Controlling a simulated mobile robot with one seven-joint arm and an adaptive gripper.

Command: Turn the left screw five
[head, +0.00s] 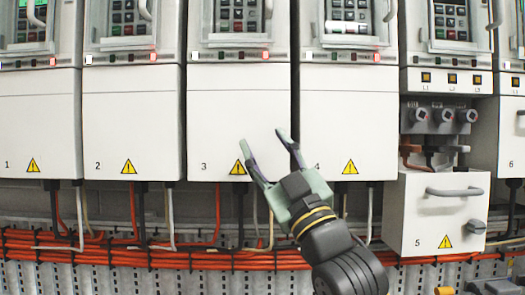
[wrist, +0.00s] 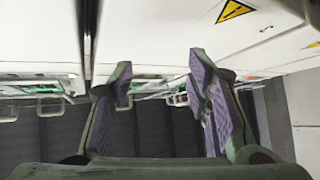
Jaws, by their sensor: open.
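Drive unit 5 (head: 410,190) is at the right in the head view, with its lower cover dropped and a terminal block showing above it. The left screw (head: 417,115) is the leftmost of three round grey screw heads in a row, under the L1 mark. My gripper (head: 262,140) is open and empty, pointing up in front of drives 3 and 4, well to the left of the screw. In the wrist view, my gripper (wrist: 160,78) shows its two purple-padded fingers apart with nothing between them. I cannot make out the screw there.
The dropped cover of drive 5 carries a grey handle (head: 454,191) and a dark knob (head: 475,226) that stick out. Closed white drive 3 (head: 230,115) and drive 4 (head: 350,115) stand behind my gripper. Orange cables (head: 150,257) run along the bottom.

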